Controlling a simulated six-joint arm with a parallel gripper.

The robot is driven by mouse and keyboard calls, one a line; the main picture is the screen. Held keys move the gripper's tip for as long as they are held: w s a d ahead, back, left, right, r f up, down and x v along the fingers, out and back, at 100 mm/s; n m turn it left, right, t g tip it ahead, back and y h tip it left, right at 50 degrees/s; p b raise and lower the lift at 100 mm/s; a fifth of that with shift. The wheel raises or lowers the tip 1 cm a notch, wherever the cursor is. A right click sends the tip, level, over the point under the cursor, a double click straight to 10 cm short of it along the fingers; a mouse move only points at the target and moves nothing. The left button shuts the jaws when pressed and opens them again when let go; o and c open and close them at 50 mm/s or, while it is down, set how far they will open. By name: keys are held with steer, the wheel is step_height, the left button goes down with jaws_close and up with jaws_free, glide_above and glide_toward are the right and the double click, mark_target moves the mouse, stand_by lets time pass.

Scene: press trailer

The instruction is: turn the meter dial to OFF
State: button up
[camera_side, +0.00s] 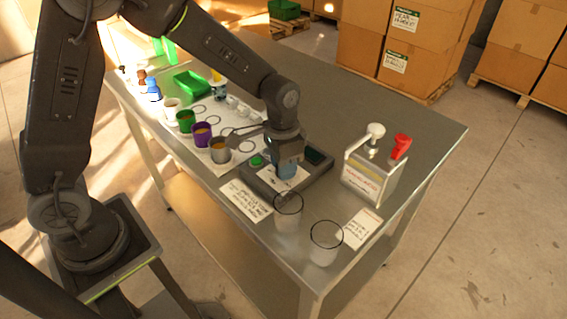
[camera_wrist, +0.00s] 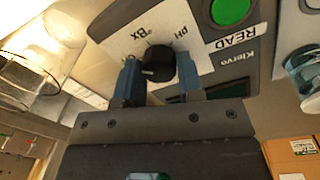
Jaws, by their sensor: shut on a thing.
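The grey meter (camera_side: 262,186) lies on the metal bench, with a green READ button (camera_side: 257,161) and a dark display (camera_side: 316,157). In the wrist view the meter's black dial (camera_wrist: 157,64) stands on a white plate (camera_wrist: 118,42) marked PH and BX. No OFF mark is readable there, and I cannot tell which mark the dial points at. My gripper (camera_wrist: 160,72) has its two blue fingers shut on either side of the dial. In the side view my gripper (camera_side: 288,170) is down over the meter and hides the dial.
Two clear beakers (camera_side: 325,242) stand at the bench's near edge, close to the meter. A device with white and red levers (camera_side: 372,178) stands to the right. Several cups (camera_side: 220,150) line the left side, with a green tray (camera_side: 192,84) behind. The far right bench top is clear.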

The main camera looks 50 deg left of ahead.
steer(key=shift+n, duration=0.9)
steer(key=o, duration=0.9)
steer(key=shift+a+r, duration=0.2)
steer(key=shift+r, duration=3.25)
steer(key=shift+a+r, duration=0.2)
steer(key=shift+r, duration=3.25)
